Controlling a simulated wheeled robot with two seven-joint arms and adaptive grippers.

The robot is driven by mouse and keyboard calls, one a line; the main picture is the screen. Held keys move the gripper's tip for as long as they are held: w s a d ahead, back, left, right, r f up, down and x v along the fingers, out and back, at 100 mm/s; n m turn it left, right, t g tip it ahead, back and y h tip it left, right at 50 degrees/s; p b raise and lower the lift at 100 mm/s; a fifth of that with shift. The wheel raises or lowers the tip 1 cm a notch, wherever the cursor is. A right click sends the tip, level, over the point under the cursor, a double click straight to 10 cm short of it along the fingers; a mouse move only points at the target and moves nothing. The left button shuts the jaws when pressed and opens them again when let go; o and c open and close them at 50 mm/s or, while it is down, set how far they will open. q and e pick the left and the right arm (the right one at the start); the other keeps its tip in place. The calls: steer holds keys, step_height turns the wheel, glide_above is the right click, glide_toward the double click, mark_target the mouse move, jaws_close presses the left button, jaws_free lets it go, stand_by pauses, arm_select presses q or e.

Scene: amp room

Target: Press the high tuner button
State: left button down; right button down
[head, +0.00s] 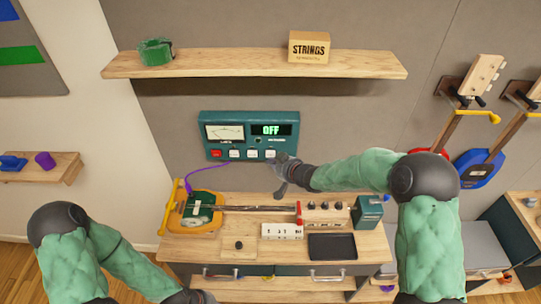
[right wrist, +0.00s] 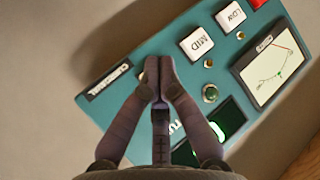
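The teal tuner box (head: 248,136) hangs on the wall below the shelf, with a needle meter, a lit display (head: 271,130) reading OFF, a red button (head: 216,153) and a row of white buttons. The rightmost white button (head: 270,153) is beside my right gripper (head: 281,163). In the right wrist view the tuner appears turned over, with the MID button (right wrist: 196,43) and LOW button (right wrist: 230,15) visible. My right gripper (right wrist: 158,72) is shut, its fingertips over the high button's place and hiding it; contact cannot be told. My left gripper (head: 190,297) is cut off at the bottom edge.
A wooden shelf (head: 240,65) above holds a STRINGS box (head: 309,47) and a green object. Below, a workbench (head: 200,250) carries an instrument, small parts and a black tray (head: 332,246). A purple cable (head: 208,167) runs from the tuner. Guitars hang at right.

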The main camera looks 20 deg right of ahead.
steer(key=shift+w, duration=0.1)
stand_by(0.7)
steer(key=shift+w+d, duration=0.1)
steer(key=shift+w, duration=0.2)
steer(key=shift+w+d+p, duration=0.15)
steer(key=shift+w+p, duration=0.15)
steer(key=shift+w, duration=0.05)
stand_by(0.8)
steer(key=shift+s, duration=0.15)
steer(key=shift+s+a+b, duration=0.25)
steer(key=shift+s+b, duration=0.05)
steer(key=shift+s, duration=0.35)
steer(key=shift+s+a+b, duration=0.25)
steer(key=shift+s, duration=0.55)
steer(key=shift+s+a+b, duration=0.2)
steer(key=shift+s+b, duration=0.1)
steer(key=shift+s, duration=0.5)
steer(key=shift+s+a+b, duration=0.25)
steer(key=shift+s, duration=0.55)
